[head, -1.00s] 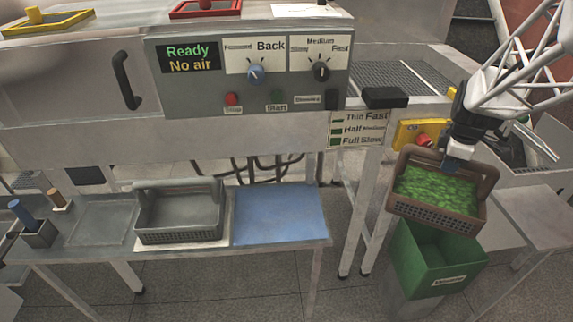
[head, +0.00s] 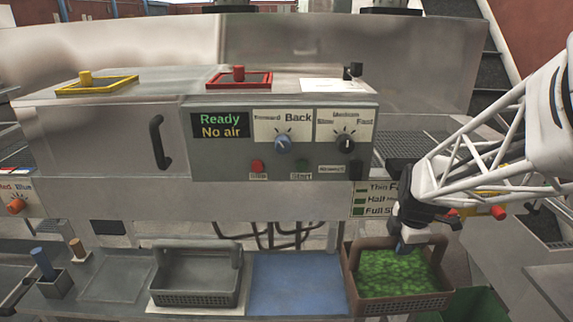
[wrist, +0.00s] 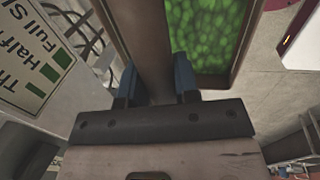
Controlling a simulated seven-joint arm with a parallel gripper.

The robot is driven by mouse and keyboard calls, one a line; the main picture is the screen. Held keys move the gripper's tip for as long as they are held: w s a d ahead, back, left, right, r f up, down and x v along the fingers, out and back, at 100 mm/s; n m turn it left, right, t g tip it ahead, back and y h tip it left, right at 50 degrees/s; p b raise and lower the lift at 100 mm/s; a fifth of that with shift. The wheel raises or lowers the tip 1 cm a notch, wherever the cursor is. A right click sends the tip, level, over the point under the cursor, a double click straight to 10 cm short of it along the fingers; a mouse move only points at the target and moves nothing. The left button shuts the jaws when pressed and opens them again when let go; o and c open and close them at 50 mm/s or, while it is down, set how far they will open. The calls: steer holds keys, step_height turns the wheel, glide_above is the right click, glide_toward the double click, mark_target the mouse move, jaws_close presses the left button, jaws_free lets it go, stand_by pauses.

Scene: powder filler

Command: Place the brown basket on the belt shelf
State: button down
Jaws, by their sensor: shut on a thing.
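The brown basket (head: 400,290) is full of green pieces and hangs at the right end of the lower shelf in the head view. My gripper (head: 412,238) is shut on its handle. In the wrist view the blue fingers (wrist: 156,82) clasp the brown handle (wrist: 148,45) from both sides, with the green contents beside it. The belt shelf is not clearly identifiable; a dark grated surface (head: 400,147) lies behind and above the basket, right of the control panel.
A grey basket (head: 196,275) stands on the lower shelf, left of a blue mat (head: 297,283). A green bin (head: 468,305) is below right of the brown basket. The control panel (head: 285,143) reads "Ready" and "No air". A label board (head: 372,199) hangs just behind the basket.

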mark_target(359, 259)
steer(key=a+n, duration=0.1)
steer(key=a, duration=0.2)
steer(key=s+a+f+n, duration=0.1)
steer(key=a, duration=0.3)
steer(key=s+a+n, duration=0.1)
steer(key=a+n, duration=0.1)
steer(key=a, duration=0.1)
steer(key=shift+a+f+y, duration=0.2)
steer(key=shift+y, duration=0.2)
steer(key=s+a+f+n, duration=0.2)
steer(key=s+a+n, duration=0.2)
steer(key=a, duration=0.6)
steer(key=shift+s+a+n+g+y, duration=0.25)
steer(key=shift+s+n+g+y, duration=0.05)
steer(key=shift+s+n+y, duration=0.1)
steer(key=shift+w, duration=0.1)
steer(key=w+a+f, duration=0.1)
steer(key=w+a, duration=0.2)
steer(key=w, duration=1.1)
steer(key=shift+w+a+f, duration=0.15)
steer(key=shift+w+a, duration=0.05)
steer(key=shift+w, duration=0.05)
steer(key=shift+w+f, duration=0.25)
steer(key=shift+f, duration=0.65)
steer(key=shift+w+f, duration=0.2)
steer(key=shift+f, duration=0.7)
